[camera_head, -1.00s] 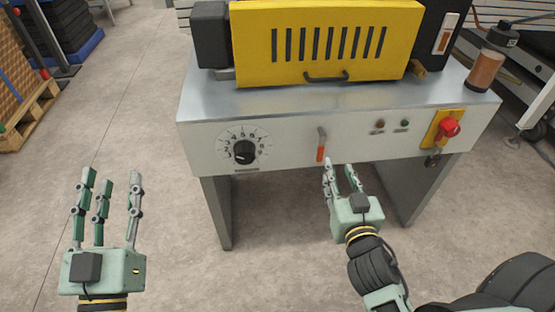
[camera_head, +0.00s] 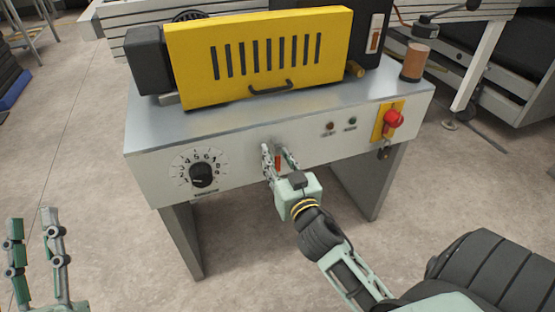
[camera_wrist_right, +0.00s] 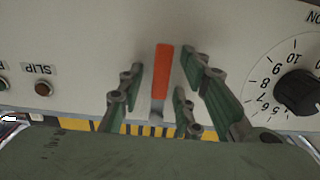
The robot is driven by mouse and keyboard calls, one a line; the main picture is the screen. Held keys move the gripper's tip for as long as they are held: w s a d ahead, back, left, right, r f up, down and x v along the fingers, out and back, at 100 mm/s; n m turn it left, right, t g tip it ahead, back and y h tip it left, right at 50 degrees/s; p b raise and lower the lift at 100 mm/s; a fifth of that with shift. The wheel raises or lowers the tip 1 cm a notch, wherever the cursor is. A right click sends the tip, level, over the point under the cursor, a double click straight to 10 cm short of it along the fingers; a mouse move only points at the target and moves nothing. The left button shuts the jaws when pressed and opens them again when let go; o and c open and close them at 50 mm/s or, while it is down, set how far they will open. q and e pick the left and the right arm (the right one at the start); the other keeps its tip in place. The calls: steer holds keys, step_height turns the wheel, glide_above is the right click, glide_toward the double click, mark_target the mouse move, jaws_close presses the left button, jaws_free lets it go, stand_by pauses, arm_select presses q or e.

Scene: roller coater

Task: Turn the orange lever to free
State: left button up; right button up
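The orange lever (camera_head: 278,162) is on the white front panel of the machine, with its orange handle hanging straight down. My right gripper (camera_head: 277,158) is at the panel with its fingers spread on both sides of the lever. The right wrist view, which shows the panel upside down, has the orange handle (camera_wrist_right: 162,72) between the open fingers, with gaps on each side. My left gripper (camera_head: 40,240) is open and empty at the lower left, partly cut off.
A numbered dial (camera_head: 202,175) is left of the lever. Small indicator lights (camera_head: 330,126) and a red knob on a yellow plate (camera_head: 392,119) are to the right. The yellow cover (camera_head: 260,60) stands above. The floor in front is clear.

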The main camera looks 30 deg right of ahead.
steer(key=shift+c, duration=0.5)
jaws_close()
